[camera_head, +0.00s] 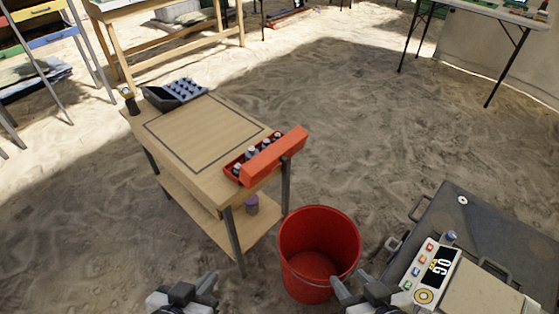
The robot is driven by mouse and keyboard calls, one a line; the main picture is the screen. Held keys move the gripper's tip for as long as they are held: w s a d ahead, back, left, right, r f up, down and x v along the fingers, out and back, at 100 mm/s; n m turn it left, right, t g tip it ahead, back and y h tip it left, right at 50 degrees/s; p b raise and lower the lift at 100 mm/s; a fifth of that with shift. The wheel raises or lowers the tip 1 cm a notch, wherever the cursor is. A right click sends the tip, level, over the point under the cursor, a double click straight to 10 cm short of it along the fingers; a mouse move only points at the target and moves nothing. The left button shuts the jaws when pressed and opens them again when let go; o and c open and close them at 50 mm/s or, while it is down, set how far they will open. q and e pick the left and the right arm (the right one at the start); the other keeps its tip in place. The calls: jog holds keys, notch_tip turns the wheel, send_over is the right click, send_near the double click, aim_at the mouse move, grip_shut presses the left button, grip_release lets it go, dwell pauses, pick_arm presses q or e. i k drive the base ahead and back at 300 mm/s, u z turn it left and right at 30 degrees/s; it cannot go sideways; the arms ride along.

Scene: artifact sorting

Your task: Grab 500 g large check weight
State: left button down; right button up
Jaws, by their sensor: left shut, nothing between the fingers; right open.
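No thing in view can be read as the 500 g large check weight. Several small grey-topped items stand in a red tray (266,158) at the near right edge of the wooden table (195,140); whether they are weights I cannot tell. A small dark item with a brass-coloured top (130,100) stands at the table's far left corner. A small blue-grey cylinder (450,237) stands beside the scale (430,280). My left gripper (205,286) is shut and empty at the bottom edge. My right gripper (345,290) is open and empty, in front of the red bucket.
A red bucket (318,250) stands on the sand, right of the table. A dark case (480,225) lies at right under the scale. A black tray (175,94) sits at the table's far end. A purple-topped item (252,203) is on the lower shelf. Open sand lies behind.

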aim_at(252, 152)
jog(key=k, duration=0.65)
jog(key=u, duration=0.8)
jog(key=i, duration=0.65)
jog(key=u, duration=0.7)
jog(key=i, duration=0.85)
jog(key=z, duration=0.45)
